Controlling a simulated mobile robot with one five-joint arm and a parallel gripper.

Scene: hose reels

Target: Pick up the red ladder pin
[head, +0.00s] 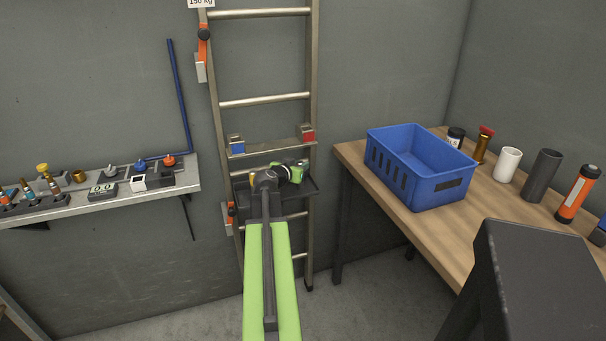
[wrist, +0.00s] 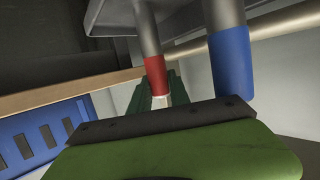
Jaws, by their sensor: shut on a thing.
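In the wrist view the red ladder pin (wrist: 152,72) is a grey rod with a red band and a pale tip. My gripper (wrist: 160,92) has its dark green fingers closed around its tip end. The pin's other end runs up to a grey plate at the picture's top. A similar grey rod with a blue band (wrist: 232,62) is beside it, apart from the fingers. In the head view my gripper (head: 299,170) is in front of the ladder, over a dark tray (head: 312,186), and the pin in it cannot be made out.
A blue crate (head: 443,190) is on the wooden table (head: 400,207) at right. A grey shelf (head: 95,196) with small items is at left.

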